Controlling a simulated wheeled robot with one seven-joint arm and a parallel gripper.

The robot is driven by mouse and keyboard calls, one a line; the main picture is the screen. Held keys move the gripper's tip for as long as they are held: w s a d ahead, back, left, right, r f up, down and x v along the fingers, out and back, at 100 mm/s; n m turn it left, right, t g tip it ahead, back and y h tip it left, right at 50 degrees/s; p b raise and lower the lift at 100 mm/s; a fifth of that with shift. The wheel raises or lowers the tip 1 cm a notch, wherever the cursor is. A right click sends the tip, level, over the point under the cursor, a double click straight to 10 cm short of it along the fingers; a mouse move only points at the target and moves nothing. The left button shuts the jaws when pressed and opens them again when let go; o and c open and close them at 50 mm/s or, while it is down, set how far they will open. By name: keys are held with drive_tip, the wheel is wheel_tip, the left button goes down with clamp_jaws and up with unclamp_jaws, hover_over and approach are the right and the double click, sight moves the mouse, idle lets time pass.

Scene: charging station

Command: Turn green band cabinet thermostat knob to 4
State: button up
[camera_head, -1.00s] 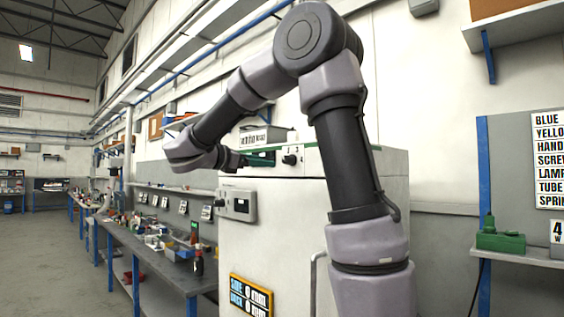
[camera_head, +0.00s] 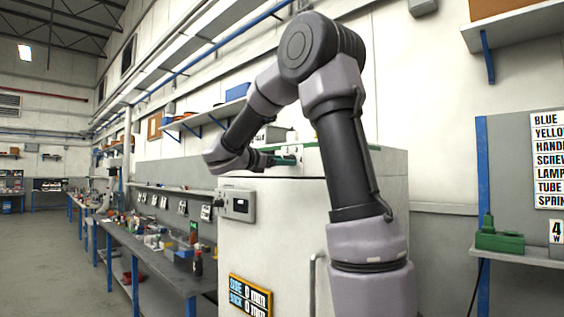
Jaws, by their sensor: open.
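The white cabinet (camera_head: 275,235) stands in the middle, with a green band (camera_head: 308,146) along its upper front edge. My gripper (camera_head: 287,160) is at the upper front of the cabinet, just below the band, its fingers pointing right. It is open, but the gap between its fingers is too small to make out.
A cluttered workbench (camera_head: 150,262) runs along the left. A shelf with a green device (camera_head: 499,240) is at right.

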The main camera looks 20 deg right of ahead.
clamp_jaws()
drive_tip(key=shift+m, duration=0.4)
drive_tip(key=m, duration=2.3)
idle(0.4)
